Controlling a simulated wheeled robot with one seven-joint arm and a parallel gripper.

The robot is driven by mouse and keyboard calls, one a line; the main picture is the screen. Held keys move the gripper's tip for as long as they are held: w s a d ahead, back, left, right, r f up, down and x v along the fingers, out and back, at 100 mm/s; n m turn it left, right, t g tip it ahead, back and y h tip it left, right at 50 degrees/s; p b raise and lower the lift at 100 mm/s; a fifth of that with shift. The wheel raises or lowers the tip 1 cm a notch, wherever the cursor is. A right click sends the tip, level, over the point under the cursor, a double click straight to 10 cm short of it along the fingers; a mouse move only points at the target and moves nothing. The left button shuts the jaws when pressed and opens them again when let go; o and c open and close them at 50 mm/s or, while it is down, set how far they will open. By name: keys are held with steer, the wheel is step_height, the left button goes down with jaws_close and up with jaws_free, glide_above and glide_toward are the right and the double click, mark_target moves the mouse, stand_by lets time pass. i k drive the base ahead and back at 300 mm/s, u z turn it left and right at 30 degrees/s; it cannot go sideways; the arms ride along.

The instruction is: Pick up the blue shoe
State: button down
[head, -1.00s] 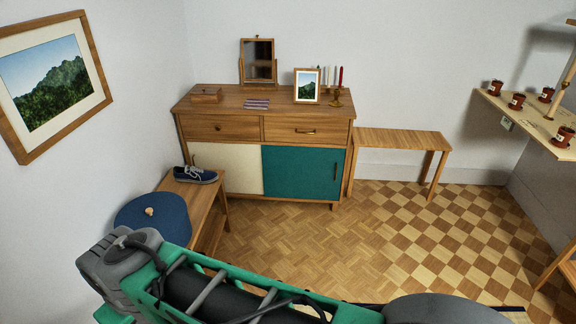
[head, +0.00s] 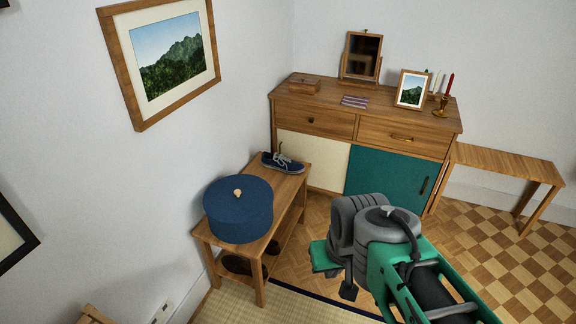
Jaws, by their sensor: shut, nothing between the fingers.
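The blue shoe (head: 283,162) is dark blue with a pale sole and light laces. It lies on top of the low wooden bench (head: 291,189), at the far end near the cabinet. A round blue box (head: 238,210) with a wooden knob stands on the near end of the bench, apart from the shoe. My green and grey arm shows at the lower right, in front of the bench and apart from the shoe. I cannot make out my gripper in this view.
A wooden cabinet (head: 372,128) with cream and teal doors stands behind the bench. Dark items (head: 237,264) sit on the bench's lower shelf. A slatted side table (head: 507,163) stands at the right. The checkered floor (head: 482,226) is open.

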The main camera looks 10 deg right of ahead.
mark_target(275, 161)
steer(key=z, duration=0.4)
steer(key=k, duration=0.95)
steer(key=z, duration=0.85)
steer(key=i, duration=2.2)
steer(key=u, duration=0.7)
steer(key=i, duration=0.95)
steer(key=u, duration=1.75)
steer(key=i, duration=0.8)
steer(key=u, duration=0.75)
